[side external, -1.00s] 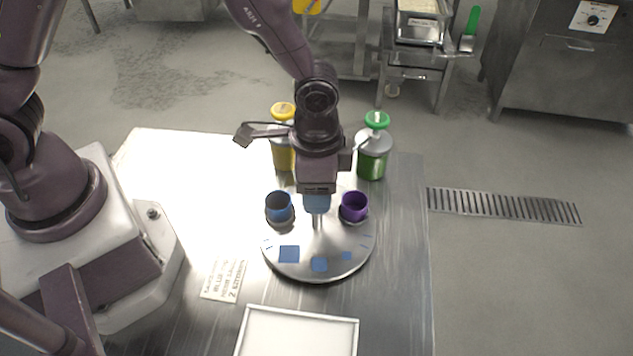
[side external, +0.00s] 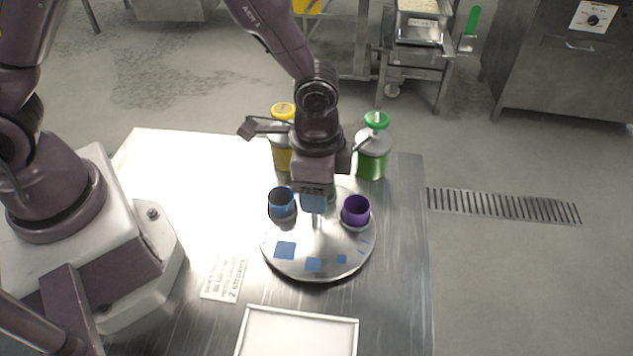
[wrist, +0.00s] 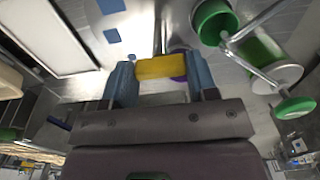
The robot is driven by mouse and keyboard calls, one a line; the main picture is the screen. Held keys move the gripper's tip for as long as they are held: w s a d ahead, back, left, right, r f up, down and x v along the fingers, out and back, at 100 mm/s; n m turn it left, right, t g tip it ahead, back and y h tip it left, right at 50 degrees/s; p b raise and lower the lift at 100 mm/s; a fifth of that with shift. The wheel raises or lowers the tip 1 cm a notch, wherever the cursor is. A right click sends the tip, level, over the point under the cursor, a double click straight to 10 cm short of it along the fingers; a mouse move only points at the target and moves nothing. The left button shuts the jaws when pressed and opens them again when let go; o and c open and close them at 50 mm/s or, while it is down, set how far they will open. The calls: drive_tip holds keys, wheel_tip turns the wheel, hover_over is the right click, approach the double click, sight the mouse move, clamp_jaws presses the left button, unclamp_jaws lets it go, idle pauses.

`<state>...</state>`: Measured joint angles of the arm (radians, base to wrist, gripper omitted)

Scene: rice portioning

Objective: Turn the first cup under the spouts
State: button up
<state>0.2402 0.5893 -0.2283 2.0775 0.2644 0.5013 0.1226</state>
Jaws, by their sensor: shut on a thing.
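A round metal turntable (side external: 300,268) with blue square marks stands on the table. A blue cup (side external: 282,204) sits on its left and a purple cup (side external: 356,211) on its right. A green cup (wrist: 212,22) shows in the wrist view near a dispenser's metal spout (wrist: 262,20); in the side view it is mostly hidden behind my gripper. My gripper (side external: 314,203) is over the turntable's middle. In the wrist view its blue fingers are shut on a yellow handle (wrist: 162,67) at the central post, with a bit of purple behind it.
A yellow-topped dispenser (side external: 283,158) and a green-topped dispenser (side external: 372,160) stand behind the turntable. A white tray (side external: 300,312) lies in front, and a printed card (side external: 224,279) lies at left. The table's right edge is clear.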

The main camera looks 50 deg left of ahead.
drive_tip(key=o, duration=1.3)
wheel_tip(320, 180, up, 13)
drive_tip(key=s+a+r+n+t, duration=0.5)
drive_tip(key=s+a+r+n, duration=0.4)
drive_tip(key=a, duration=0.6)
drive_tip(key=s+r, duration=0.2)
drive_tip(key=s, duration=0.1)
drive_tip(key=shift+r+t, duration=0.3)
drive_tip(key=shift+r, duration=0.1)
